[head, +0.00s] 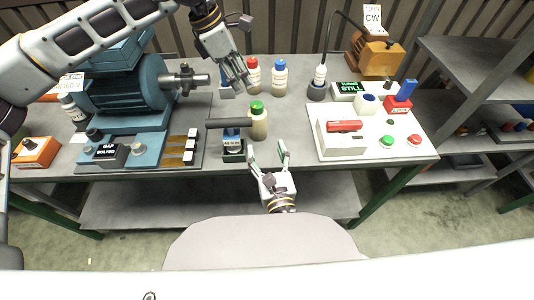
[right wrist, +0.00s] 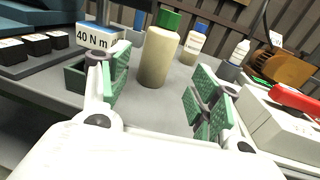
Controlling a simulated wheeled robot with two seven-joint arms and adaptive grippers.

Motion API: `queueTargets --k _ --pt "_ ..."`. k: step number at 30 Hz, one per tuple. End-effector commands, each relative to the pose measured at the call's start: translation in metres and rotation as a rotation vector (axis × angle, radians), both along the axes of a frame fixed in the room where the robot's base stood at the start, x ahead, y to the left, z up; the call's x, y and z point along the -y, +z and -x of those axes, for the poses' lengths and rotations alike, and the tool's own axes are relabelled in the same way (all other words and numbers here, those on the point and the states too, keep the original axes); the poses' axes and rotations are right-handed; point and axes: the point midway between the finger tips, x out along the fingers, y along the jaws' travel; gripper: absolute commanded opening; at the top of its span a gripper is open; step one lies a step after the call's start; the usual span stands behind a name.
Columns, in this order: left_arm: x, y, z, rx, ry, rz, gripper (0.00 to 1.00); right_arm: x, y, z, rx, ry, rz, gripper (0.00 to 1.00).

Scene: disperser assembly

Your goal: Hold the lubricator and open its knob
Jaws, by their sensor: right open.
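A cream bottle with a green cap (head: 258,122) stands upright near the front edge of the table; I cannot tell for sure whether it is the lubricator. It also shows in the right wrist view (right wrist: 158,55), beyond and between the fingers. My right gripper (head: 268,153) is open and empty at the table's front edge, short of this bottle. In the right wrist view its green finger pads (right wrist: 155,98) are spread wide. My left gripper (head: 239,84) points down above the back of the table, beside the red-capped bottle (head: 253,76); its finger gap is unclear.
A blue-capped bottle (head: 280,78) stands behind. A block labelled 40 N m (right wrist: 97,37), with a dark bar (head: 228,123) above it, is left of the green-capped bottle. A blue motor (head: 125,88) stands left. A white panel (head: 365,130) with buttons lies right.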

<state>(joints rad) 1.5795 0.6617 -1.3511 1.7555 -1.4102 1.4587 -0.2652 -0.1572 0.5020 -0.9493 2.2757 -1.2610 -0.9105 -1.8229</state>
Motion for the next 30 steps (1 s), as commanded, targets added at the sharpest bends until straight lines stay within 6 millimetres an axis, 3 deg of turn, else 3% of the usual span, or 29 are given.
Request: queueTargets --k 8,30 --pt "0.000 0.000 0.000 0.000 0.000 0.000 0.36 -0.003 0.001 -0.018 0.002 0.000 -0.001 0.63" --pt "0.000 0.000 0.000 0.000 0.000 0.000 0.36 -0.016 0.001 -0.098 0.002 0.000 -0.001 0.63"
